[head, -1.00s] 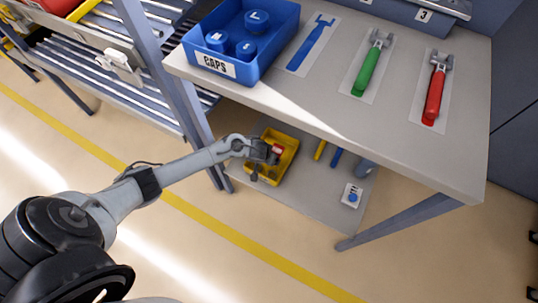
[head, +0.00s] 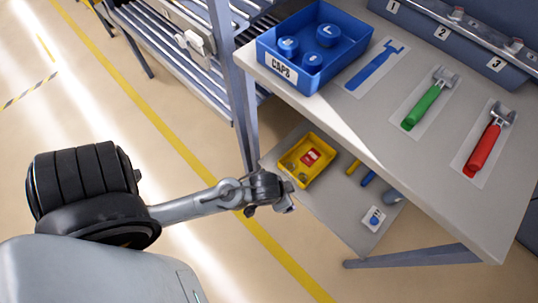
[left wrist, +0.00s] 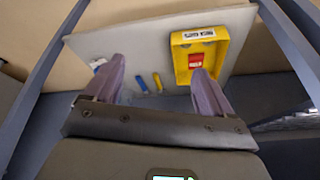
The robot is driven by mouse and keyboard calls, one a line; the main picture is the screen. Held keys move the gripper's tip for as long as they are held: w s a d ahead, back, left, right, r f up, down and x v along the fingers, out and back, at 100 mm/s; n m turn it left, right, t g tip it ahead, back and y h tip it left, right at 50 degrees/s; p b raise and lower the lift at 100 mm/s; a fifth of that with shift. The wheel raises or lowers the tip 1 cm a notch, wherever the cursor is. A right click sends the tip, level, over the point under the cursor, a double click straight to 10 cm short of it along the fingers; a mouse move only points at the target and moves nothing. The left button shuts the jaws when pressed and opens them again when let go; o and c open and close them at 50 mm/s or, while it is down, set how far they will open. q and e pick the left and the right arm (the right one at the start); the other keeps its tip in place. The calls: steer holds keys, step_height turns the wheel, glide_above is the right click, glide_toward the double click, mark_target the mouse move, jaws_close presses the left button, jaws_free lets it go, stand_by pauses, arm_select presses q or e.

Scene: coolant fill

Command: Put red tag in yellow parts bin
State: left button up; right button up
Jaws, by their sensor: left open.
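The yellow parts bin (head: 306,160) sits on the lower shelf under the workbench. The red tag (head: 311,156) lies inside it, with round grey parts beside it. In the left wrist view the yellow bin (left wrist: 227,48) is ahead on the right side, with the red tag (left wrist: 196,61) in it. My left gripper (head: 290,196) is outside the bin, in front of it and apart from it. In the left wrist view its two fingers (left wrist: 157,85) are spread and empty. My right gripper is not in view.
The lower shelf (head: 334,205) also holds a yellow tool (head: 354,167), a blue tool (head: 369,178) and a white card (head: 374,218). A blue caps bin (head: 340,55) and several tools lie on the bench above. A bench leg (head: 238,100) stands left of the bin.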

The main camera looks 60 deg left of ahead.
arm_select(q)
steer(key=s+r, duration=0.4)
steer(key=s, duration=0.1)
steer(key=shift+a+r+m+g, duration=0.3)
steer(key=shift+a+r, duration=0.05)
steer(key=shift+a, duration=0.05)
steer(key=shift+r, duration=0.1)
